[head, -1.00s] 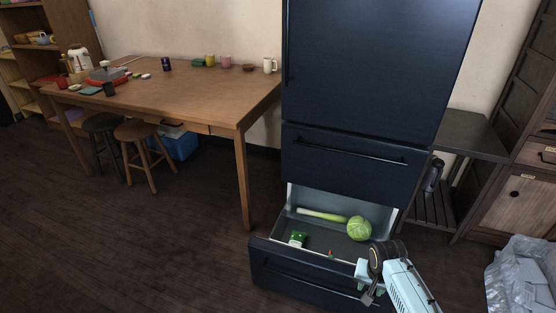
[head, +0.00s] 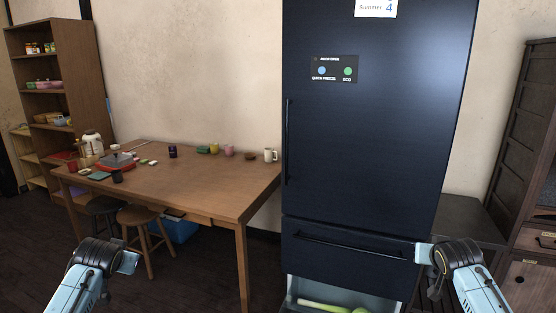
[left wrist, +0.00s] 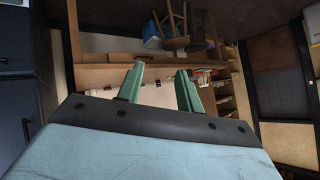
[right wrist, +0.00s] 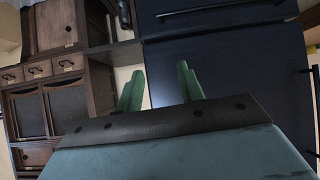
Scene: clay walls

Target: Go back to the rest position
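My left gripper (left wrist: 160,85) is raised in front of the table's near side. In the left wrist view its two green fingers stand apart with nothing between them. My right gripper (right wrist: 158,88) is raised in front of the fridge's right edge. In the right wrist view its fingers are also apart and empty. In the head view both arms are bent and their fingertips are hard to make out. The dark blue fridge (head: 370,150) stands in the middle right. Its lower drawer (head: 330,285) is pulled open, with a leek (head: 322,305) partly in view at the bottom edge.
A wooden table (head: 190,190) at left holds mugs, a kettle (head: 92,145) and small dishes. Stools (head: 138,220) and a blue box (head: 178,229) are under it. A shelf (head: 60,85) stands far left. A low dark side table (head: 465,220) and a wooden cabinet (head: 530,240) are at right.

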